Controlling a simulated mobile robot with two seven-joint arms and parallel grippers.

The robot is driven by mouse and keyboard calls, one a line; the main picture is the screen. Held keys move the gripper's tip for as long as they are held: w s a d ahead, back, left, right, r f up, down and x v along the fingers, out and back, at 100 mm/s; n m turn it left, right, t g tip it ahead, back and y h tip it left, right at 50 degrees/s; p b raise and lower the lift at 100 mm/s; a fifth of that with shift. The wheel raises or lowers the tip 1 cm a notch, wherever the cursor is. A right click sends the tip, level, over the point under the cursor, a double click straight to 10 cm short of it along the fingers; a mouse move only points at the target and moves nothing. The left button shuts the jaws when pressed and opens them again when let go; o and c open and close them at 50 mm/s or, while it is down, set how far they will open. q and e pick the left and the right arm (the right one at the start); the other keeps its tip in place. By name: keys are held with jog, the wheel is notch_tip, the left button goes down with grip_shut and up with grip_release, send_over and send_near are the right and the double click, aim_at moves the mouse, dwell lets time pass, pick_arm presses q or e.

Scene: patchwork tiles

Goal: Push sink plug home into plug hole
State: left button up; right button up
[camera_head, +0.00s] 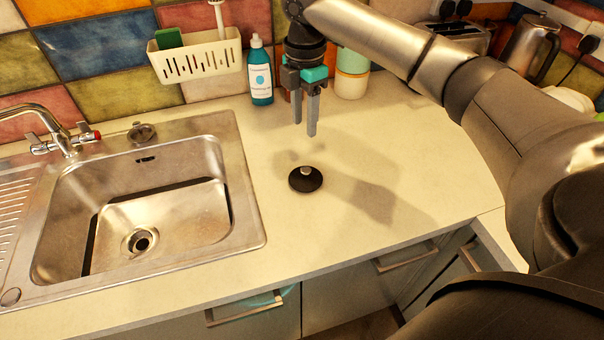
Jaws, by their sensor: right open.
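The sink plug (305,180), a black disc with a small pale knob on top, lies on the worktop to the right of the sink. The plug hole (140,241) is a dark opening with a metal ring in the floor of the steel sink (200,214), and it is uncovered. My right gripper (304,128) points down above and just behind the plug, apart from it. Its two fingers are open with nothing between them. My left gripper is not in view.
A tap (55,130) stands at the sink's back left. A teal soap bottle (260,72), a white caddy (200,60) on the wall and a lidded canister (351,75) are at the back. A kettle (531,48) stands back right. The worktop (350,240) around the plug is clear.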

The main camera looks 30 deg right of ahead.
send_over(306, 169)
jog(key=f, duration=0.7)
jog(key=shift+w+f+b, duration=0.1)
jog(key=shift+w+b, duration=0.25)
jog(key=shift+b, duration=0.05)
jog(key=shift+f, duration=0.6)
jog(key=f, duration=0.4)
jog(key=shift+s+f+b, duration=0.1)
jog(key=shift+s+b, duration=0.2)
jog(key=shift+s, duration=0.1)
jog(key=shift+f, duration=0.55)
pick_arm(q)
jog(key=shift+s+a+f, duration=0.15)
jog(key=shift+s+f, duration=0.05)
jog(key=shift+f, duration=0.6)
pick_arm(e)
grip_shut()
